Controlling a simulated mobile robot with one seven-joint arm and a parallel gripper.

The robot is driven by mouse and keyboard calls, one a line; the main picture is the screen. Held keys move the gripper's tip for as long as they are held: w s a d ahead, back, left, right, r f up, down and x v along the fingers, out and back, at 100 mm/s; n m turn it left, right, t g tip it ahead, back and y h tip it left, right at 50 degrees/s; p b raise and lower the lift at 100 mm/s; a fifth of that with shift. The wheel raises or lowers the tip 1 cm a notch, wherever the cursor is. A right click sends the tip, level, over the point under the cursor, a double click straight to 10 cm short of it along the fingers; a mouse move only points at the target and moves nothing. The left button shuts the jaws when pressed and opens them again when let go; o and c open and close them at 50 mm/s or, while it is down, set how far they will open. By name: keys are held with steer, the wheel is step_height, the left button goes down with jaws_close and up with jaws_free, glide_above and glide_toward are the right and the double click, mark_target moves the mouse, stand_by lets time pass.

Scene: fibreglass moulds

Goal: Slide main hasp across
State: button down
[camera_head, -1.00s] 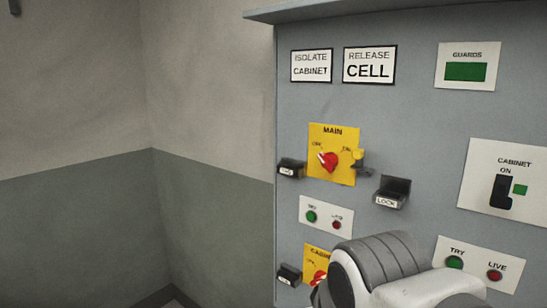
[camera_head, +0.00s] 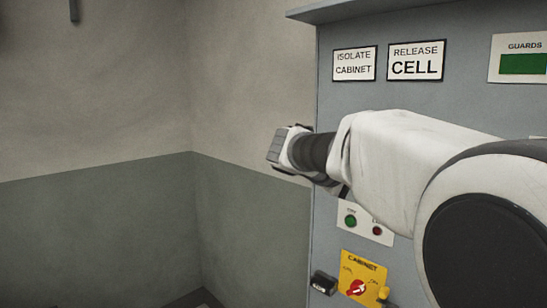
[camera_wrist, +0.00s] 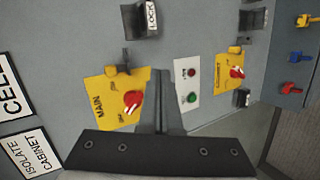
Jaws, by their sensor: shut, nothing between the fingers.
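The yellow MAIN plate (camera_wrist: 105,108) shows in the wrist view with its red switch knob (camera_wrist: 133,98). The main hasp (camera_wrist: 120,70), a yellow piece with a dark tab, sits at the plate's upper edge in that view. My gripper (camera_wrist: 160,75) is shut and empty. Its fingers appear just to the right of the MAIN plate, over the gap before the white button plate; I cannot tell whether they touch the panel. In the head view my arm hides the MAIN plate and its hasp, and the fingertips cannot be made out.
The LOCK box (camera_wrist: 140,18) juts out above the hasp in the wrist view. The white button plate (camera_wrist: 188,84) and yellow CABINET plate (camera_wrist: 228,70) are to the right. A dark box (camera_head: 323,283) sits left of the CABINET plate in the head view. Bare wall (camera_head: 110,100) is left of the cabinet.

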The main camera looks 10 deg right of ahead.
steer(key=w+a+r+t+h, duration=0.1)
steer(key=w+r+h, duration=0.1)
steer(key=w, duration=0.3)
steer(key=w+a+r+t+h+b, duration=0.1)
steer(key=w+h, duration=0.1)
steer(key=w, duration=0.4)
steer(key=shift+r+n+h+b, duration=0.3)
steer(key=shift+r+n+h, duration=0.05)
steer(key=shift+n+h, duration=0.05)
steer(key=shift+w, duration=0.15)
steer(key=d+p, duration=0.2)
steer(key=d, duration=0.9)
steer(key=shift+w+d+p, duration=0.25)
steer(key=shift+w+p, duration=0.1)
steer(key=shift+w, duration=0.05)
steer(key=shift+s+f, duration=0.1)
